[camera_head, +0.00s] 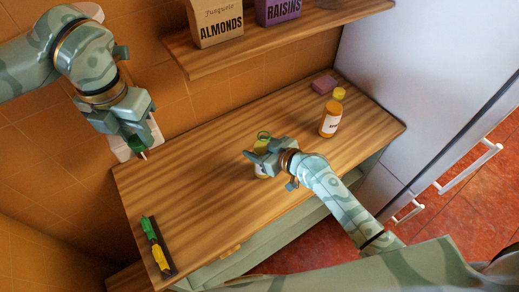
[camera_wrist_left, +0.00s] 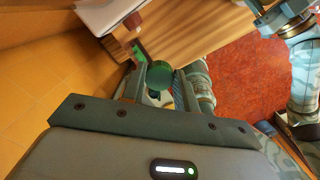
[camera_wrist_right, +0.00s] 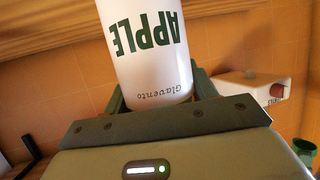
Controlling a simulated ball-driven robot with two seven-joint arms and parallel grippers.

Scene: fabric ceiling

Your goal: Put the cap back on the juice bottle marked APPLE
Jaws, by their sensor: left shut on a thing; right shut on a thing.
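The APPLE juice bottle (camera_wrist_right: 150,65) has a white label with green letters. It is held by my right gripper (camera_head: 262,158) over the middle of the counter. In the head view the bottle's top (camera_head: 264,135) shows just behind the fingers and has no cap on it. I cannot tell whether its base touches the counter. My left gripper (camera_head: 138,148) is shut on a green cap (camera_head: 137,142) near the wall, above the counter's left end. The cap also shows between the fingers in the left wrist view (camera_wrist_left: 160,75). Cap and bottle are well apart.
An orange bottle (camera_head: 330,120), a yellow cap (camera_head: 339,93) and a purple block (camera_head: 323,84) are at the counter's right end. A dark strip with green and yellow items (camera_head: 155,245) lies front left. A shelf (camera_head: 230,63) holds ALMONDS (camera_head: 217,22) and RAISINS (camera_head: 278,10). The counter's left middle is clear.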

